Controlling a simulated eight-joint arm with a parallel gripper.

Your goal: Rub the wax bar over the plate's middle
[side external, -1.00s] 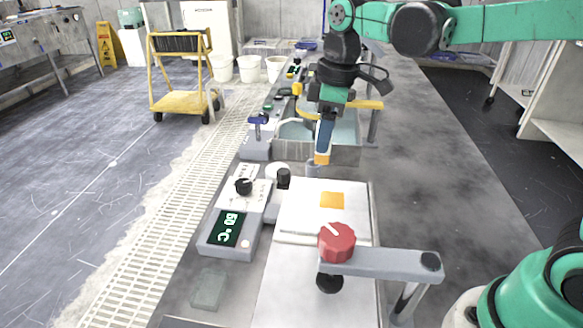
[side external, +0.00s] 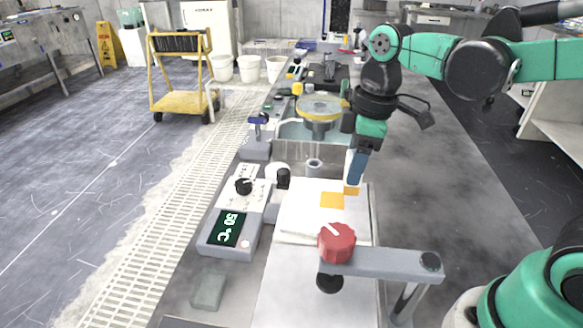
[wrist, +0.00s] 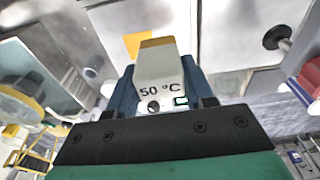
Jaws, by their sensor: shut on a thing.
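My gripper (side external: 356,172) has blue fingers shut on the wax bar (side external: 351,190), whose orange end points down. In the wrist view the bar (wrist: 160,70) is a pale block with an orange-brown end, held between the fingers, with "50 °C" lettering on its face. The white plate (side external: 300,215) lies below, with an orange square patch (side external: 332,200) near its middle. The bar's end is just right of and behind the patch, at or slightly above the plate; contact cannot be told. In the wrist view the patch (wrist: 134,42) shows beside the bar's end.
A control box (side external: 228,229) reading 50 °C stands left of the plate. A grey bracket (side external: 385,263) with a red knob (side external: 337,242) crosses in front. A yellow disc (side external: 320,108) stands over a basin behind. The bench at right (side external: 440,180) is clear.

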